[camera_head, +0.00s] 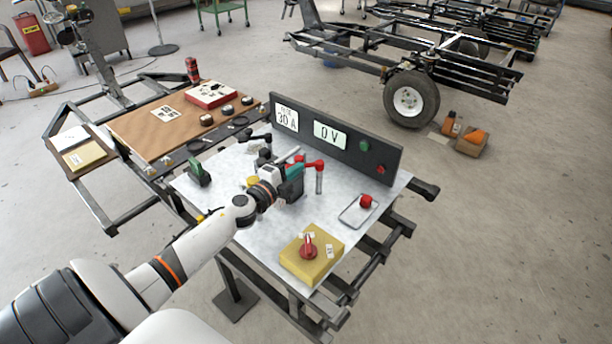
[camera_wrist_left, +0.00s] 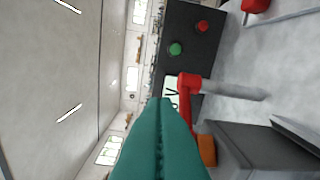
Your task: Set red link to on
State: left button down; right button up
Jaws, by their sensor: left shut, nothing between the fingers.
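The red link (camera_head: 314,165) is in the middle of the metal-topped bench, with its end on a grey post (camera_head: 319,184). In the left wrist view the red link (camera_wrist_left: 188,84) shows just beyond my fingertips, with a grey rod beside it. My left gripper (camera_head: 294,170) has teal fingers; they are pressed together and empty in the left wrist view (camera_wrist_left: 160,106). They are close to the red link; I cannot tell whether they touch it. My arm partly hides the dark block around the link. My right gripper is not in view.
A dark panel (camera_head: 384,158) behind has displays reading "30 A" and "0 V", a green button (camera_head: 364,146) and a red button (camera_head: 380,170). A yellow box (camera_head: 326,264) with a red knob (camera_head: 308,247) is at the front. A red object (camera_head: 366,201) lies on the right.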

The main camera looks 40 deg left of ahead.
pick_arm(q)
jog(key=s, duration=1.2)
jog(key=shift+a+r+b, duration=0.2)
jog(key=shift+r+b, duration=0.1)
jog(key=shift+b, duration=0.05)
